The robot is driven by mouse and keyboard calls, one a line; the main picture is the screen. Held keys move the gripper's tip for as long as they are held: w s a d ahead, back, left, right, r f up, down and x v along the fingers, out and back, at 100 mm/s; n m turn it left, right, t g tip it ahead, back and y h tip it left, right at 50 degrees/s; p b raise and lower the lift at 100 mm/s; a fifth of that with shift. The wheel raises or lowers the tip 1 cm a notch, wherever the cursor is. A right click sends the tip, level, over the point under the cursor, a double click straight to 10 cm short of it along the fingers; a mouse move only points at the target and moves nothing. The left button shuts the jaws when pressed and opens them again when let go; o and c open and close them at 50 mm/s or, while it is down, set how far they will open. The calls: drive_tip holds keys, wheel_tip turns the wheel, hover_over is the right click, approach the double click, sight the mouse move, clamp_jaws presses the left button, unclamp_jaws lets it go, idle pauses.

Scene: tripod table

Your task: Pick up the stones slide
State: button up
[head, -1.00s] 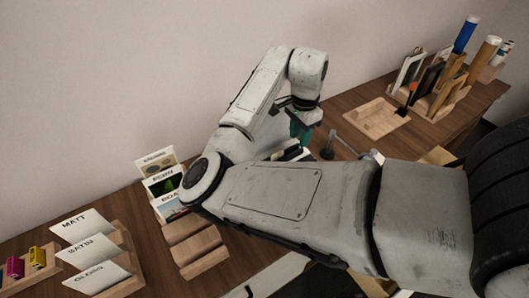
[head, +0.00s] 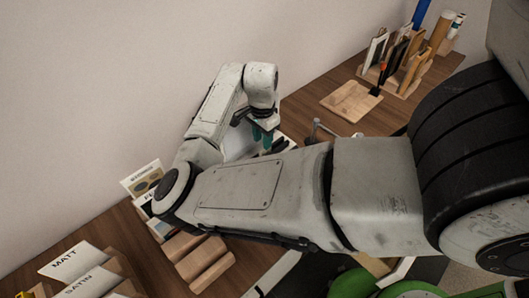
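A card with brown oval shapes like stones (head: 143,181) stands upright at the left, near the wall. Its printed label is too small to read, so I cannot be sure it is the stones slide. More cards in front of it are mostly covered by my arm. My gripper (head: 263,137), with teal fingers, points down over the table to the right of these cards. My arm hides part of it and what lies below, so I cannot tell whether it is open or shut.
Cards marked MATT and SATIN (head: 68,262) stand at lower left. A wooden rack (head: 186,262) lies beside the cards. A flat wooden tray (head: 351,101) and an upright holder (head: 398,80) with tubes and boards are at the far right.

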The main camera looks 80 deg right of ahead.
sight(265, 153)
drive_tip(key=f, duration=0.3)
drive_tip(key=f+p, duration=0.1)
drive_tip(key=shift+s+f, duration=0.25)
drive_tip(key=shift+f, duration=0.15)
drive_tip(key=shift+c, duration=0.4)
clamp_jaws()
